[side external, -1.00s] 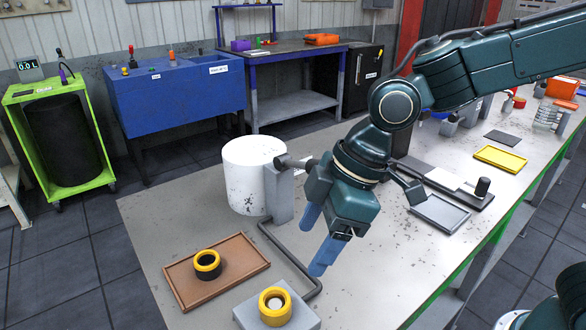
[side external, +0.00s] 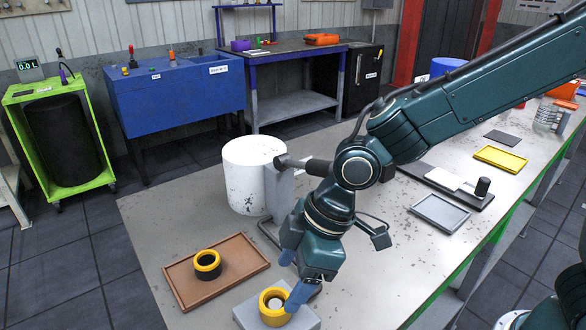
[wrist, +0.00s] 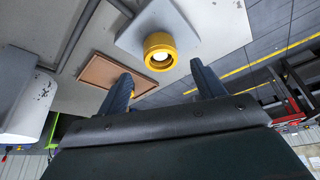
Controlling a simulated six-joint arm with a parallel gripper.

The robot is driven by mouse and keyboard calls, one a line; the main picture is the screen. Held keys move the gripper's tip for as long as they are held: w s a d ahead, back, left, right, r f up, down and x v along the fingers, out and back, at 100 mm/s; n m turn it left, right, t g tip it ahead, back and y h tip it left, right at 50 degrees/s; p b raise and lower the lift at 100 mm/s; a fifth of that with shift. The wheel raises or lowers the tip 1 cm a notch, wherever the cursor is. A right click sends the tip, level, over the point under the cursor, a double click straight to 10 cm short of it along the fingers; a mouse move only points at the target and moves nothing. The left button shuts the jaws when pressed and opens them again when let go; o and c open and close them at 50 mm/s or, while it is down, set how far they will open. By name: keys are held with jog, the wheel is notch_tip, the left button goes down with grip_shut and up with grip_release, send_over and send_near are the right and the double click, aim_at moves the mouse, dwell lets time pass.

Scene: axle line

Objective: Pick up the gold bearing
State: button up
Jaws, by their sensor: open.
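A gold bearing (side external: 273,306), a thick yellow ring around a pale centre, sits on a grey block (side external: 245,316) at the bottom of the side view. In the wrist view the gold bearing (wrist: 158,50) lies just beyond and between my blue fingertips. My gripper (side external: 291,280) is open and empty, pointing down beside the block, with one finger overlapping the bearing's right edge in the side view. The wrist view shows both fingers of my gripper (wrist: 160,82) spread apart. I cannot tell whether a finger touches the bearing.
A second yellow ring with a dark inside (side external: 207,265) lies on a brown tray (side external: 246,262) to the left. A white cylinder (side external: 252,176) on a grey bracket with a bent pipe stands behind. Grey (side external: 440,213) and yellow (side external: 500,159) trays lie farther right.

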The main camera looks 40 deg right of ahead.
aim_at(274, 304)
jog(key=shift+w+a+f, duration=0.1)
jog(key=shift+a+f, duration=0.05)
jog(key=shift+f, duration=0.3)
jog(key=shift+x, duration=2.6)
jog(key=shift+r, duration=0.1)
jog(key=c, duration=1.3)
jog(key=shift+c, duration=0.2)
jog(key=shift+r, duration=0.15)
notch_tip(274, 304, up, 20)
jog(key=shift+f, duration=0.2)
